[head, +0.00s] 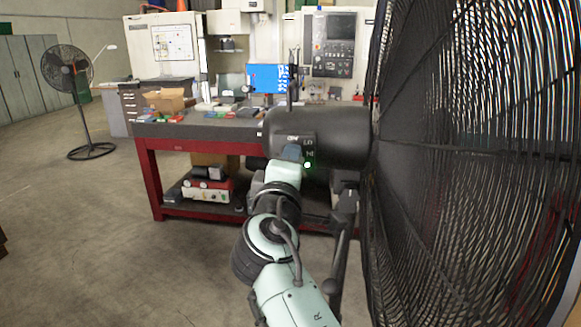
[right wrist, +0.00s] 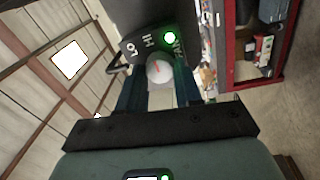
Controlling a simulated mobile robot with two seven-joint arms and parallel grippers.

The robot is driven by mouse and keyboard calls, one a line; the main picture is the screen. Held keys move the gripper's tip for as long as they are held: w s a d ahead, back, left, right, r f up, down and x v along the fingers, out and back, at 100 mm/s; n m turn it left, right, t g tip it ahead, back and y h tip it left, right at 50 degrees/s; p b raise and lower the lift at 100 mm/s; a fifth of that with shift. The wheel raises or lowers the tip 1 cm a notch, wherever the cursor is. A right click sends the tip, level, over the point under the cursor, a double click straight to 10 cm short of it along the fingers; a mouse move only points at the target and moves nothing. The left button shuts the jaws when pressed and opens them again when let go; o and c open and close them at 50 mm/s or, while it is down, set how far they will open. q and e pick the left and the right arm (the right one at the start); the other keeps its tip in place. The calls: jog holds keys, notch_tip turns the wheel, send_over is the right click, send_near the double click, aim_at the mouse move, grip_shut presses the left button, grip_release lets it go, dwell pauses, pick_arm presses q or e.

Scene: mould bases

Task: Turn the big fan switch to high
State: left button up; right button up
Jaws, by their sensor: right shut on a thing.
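The big fan's wire cage (head: 470,150) fills the right of the head view. Its dark motor housing (head: 345,130) reaches left from the cage and bears a switch panel with a lit green light (head: 307,165). In the right wrist view the panel shows the labels LO and HI, another partly hidden label and the green light (right wrist: 170,38). The round pale switch knob (right wrist: 159,70) has a small red mark; its exact setting is unclear. My right gripper (head: 291,152) is shut on the knob, with a finger on each side (right wrist: 160,84). My left gripper is out of view.
A red-framed workbench (head: 150,170) with boxes and tools stands behind the housing. Machines stand beyond it. A smaller pedestal fan (head: 68,70) stands at the far left. The concrete floor (head: 110,250) at the left is clear.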

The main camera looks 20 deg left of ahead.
dwell(0.5)
jog(key=o, duration=1)
jog(key=shift+o, duration=0.2)
pick_arm(q)
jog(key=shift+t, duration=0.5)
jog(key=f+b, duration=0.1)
jog(key=b, duration=0.1)
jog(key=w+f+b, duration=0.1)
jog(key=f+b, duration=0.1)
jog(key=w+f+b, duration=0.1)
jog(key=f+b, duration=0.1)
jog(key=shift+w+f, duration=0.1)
pick_arm(e)
jog(key=r+v, duration=0.1)
jog(key=v, duration=1.2)
jog(key=shift+s+f, duration=0.2)
jog(key=shift+f, duration=0.3)
